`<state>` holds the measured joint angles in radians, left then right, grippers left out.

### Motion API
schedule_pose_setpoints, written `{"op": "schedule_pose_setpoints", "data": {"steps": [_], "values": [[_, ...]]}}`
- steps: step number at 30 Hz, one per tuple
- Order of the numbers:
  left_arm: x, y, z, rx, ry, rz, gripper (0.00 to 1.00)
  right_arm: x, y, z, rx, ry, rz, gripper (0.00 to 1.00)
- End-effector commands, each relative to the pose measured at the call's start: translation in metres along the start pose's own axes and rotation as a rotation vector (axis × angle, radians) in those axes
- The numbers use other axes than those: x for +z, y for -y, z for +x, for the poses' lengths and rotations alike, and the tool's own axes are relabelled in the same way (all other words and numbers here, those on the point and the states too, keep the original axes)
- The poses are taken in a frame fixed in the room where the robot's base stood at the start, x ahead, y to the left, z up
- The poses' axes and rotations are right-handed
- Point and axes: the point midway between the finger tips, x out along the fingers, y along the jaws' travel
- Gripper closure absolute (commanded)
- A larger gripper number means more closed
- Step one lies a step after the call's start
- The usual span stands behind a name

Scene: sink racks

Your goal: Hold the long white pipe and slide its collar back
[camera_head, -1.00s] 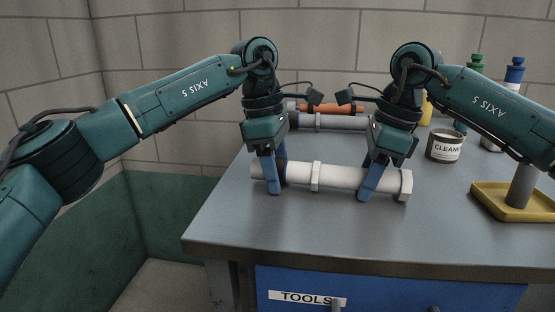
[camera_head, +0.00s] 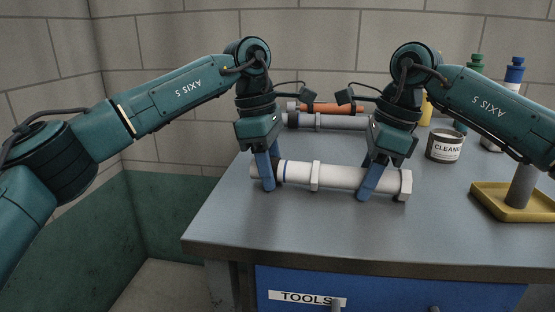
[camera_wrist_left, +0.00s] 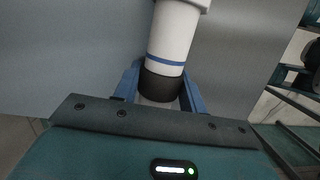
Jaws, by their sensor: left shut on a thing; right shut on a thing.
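The long white pipe (camera_head: 340,177) lies left to right over the grey worktop, with a white ring near its middle and a white nut-like end at the right. A dark collar (camera_wrist_left: 161,87) sits around it near the left end. My left gripper (camera_head: 266,178) is shut on the collar, one blue finger on each side in the left wrist view. A blue band (camera_wrist_left: 165,61) shows on the pipe just beyond the collar. My right gripper (camera_head: 369,183) is shut on the pipe near its right end. The fingers partly hide the collar in the head view.
A grey pipe (camera_head: 328,122) and an orange pipe (camera_head: 332,107) lie at the back. A labelled can (camera_head: 444,146), bottles (camera_head: 514,75) and a yellow tray (camera_head: 500,207) with a grey post stand at the right. The worktop's front middle is clear.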

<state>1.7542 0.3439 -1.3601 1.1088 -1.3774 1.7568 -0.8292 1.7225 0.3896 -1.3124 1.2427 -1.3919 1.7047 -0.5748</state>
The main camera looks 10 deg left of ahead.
Motion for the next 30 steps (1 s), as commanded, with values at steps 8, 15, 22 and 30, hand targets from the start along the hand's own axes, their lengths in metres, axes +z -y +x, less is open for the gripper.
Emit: {"op": "schedule_pose_setpoints", "data": {"steps": [8,15,22,30], "values": [[-0.011,0.000,-0.002,0.001,-0.003,-0.005,0.77,-0.002,0.000,0.000,0.001,-0.004,0.002,0.84],[-0.018,-0.001,-0.004,0.001,-0.004,-0.005,0.77,-0.002,0.000,0.000,0.001,-0.004,0.002,0.84],[-0.018,-0.001,-0.004,0.001,-0.004,-0.005,0.77,-0.002,0.000,0.000,0.001,-0.004,0.003,0.84],[-0.017,0.000,-0.003,0.001,-0.002,-0.003,0.37,-0.001,0.000,0.000,0.000,-0.003,0.002,0.84]]}}
